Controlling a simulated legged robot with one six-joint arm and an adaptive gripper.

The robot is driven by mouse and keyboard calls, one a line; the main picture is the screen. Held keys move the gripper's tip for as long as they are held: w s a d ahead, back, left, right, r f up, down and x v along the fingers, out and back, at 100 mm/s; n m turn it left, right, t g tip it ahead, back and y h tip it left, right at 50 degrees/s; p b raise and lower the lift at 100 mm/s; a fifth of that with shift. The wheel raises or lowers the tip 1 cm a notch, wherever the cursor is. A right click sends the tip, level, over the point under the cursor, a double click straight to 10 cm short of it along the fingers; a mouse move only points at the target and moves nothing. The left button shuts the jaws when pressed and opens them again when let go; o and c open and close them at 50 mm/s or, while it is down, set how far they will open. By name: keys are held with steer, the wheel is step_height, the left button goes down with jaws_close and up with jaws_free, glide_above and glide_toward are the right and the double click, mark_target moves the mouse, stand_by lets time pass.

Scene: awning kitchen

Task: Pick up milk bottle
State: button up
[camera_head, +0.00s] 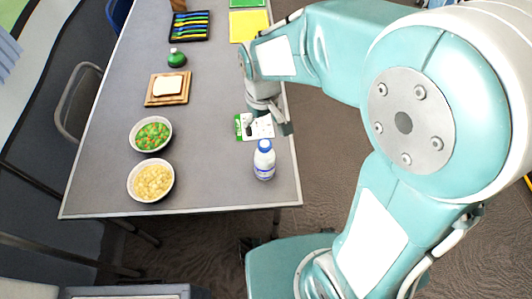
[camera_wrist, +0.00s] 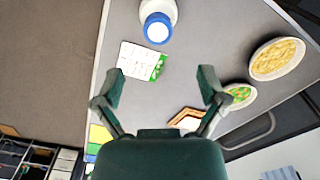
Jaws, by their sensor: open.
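The milk bottle (camera_head: 264,162) is white with a blue cap and a blue label band. It stands upright near the front right corner of the grey table. In the wrist view the milk bottle (camera_wrist: 158,20) shows from above at the top edge, partly cut off. My gripper (camera_head: 270,124) is above the table, just behind the bottle and apart from it. In the wrist view my gripper (camera_wrist: 161,88) is open, with nothing between its fingers, and the bottle lies beyond the fingertips.
A white and green card (camera_head: 258,127) lies by my gripper. Bowls of vegetables (camera_head: 151,134) and pale food (camera_head: 151,181) stand left. The table middle is clear.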

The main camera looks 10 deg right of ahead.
mark_target(264, 143)
step_height(264, 143, down, 4)
steer(key=shift+s, duration=0.1)
steer(key=f, duration=0.5)
steer(key=shift+d, duration=0.2)
steer(key=shift+a+f, duration=0.1)
steer(key=shift+f, duration=0.15)
jaws_close()
